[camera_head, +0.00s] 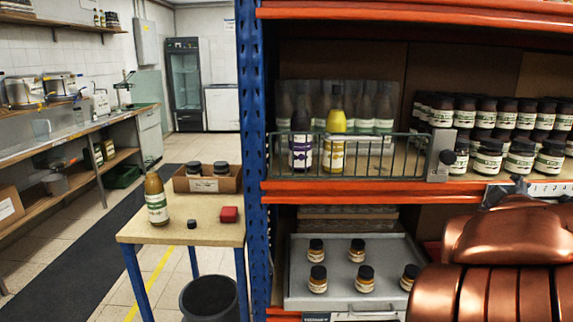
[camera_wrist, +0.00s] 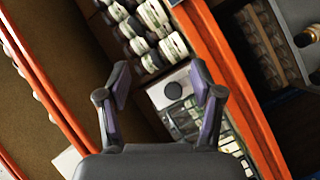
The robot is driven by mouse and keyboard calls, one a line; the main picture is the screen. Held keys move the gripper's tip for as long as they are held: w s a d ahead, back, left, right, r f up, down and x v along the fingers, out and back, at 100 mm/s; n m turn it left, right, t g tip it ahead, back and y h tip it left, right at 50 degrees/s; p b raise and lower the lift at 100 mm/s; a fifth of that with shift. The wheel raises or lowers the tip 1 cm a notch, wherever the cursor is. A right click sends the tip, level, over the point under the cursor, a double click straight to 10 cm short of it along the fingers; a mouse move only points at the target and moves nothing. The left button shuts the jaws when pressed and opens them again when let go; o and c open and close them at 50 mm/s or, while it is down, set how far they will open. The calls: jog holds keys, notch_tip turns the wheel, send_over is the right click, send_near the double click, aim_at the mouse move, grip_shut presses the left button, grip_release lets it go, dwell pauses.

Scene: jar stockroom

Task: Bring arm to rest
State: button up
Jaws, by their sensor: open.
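My arm shows as large copper-coloured links at the lower right of the head view, in front of the shelf rack. My gripper (camera_wrist: 158,95) shows in the wrist view with its two dark, purple-padded fingers spread apart and nothing between them. Beyond the fingers in the wrist view are the orange shelf beam (camera_wrist: 222,62) and rows of white-lidded or labelled jars (camera_wrist: 153,18), seen tilted. The fingers look apart from them, though the exact distance cannot be told. In the head view the gripper itself is mostly hidden behind the copper links.
A wire basket (camera_head: 385,157) holds bottles, and a grey tray (camera_head: 300,290) holds several small jars. A small table (camera_head: 205,237) carries a bottle, a box and a red block. A black bin (camera_head: 210,298) stands below. The aisle is open at left.

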jog(key=s+a+f+m+g+y, duration=0.65)
jog(key=s+a+f+g, duration=0.65)
jog(key=s+a+f, duration=1.1)
jog(key=s+a+f+n+g+y, duration=0.2)
jog(key=s+a+g+y, duration=0.1)
jog(key=s+a, duration=0.45)
jog(key=s+p+v, duration=0.2)
jog(key=p+v, duration=0.6)
jog(key=v, duration=0.1)
jog(key=s+p+v, duration=0.1)
jog(key=p+v, duration=0.7)
jog(key=v, duration=0.1)
jog(key=shift+s+a+r+t+p, duration=0.2)
jog(key=shift+s+r+t+p, duration=0.1)
jog(key=shift+r+p, duration=0.1)
jog(key=shift+m, duration=0.25)
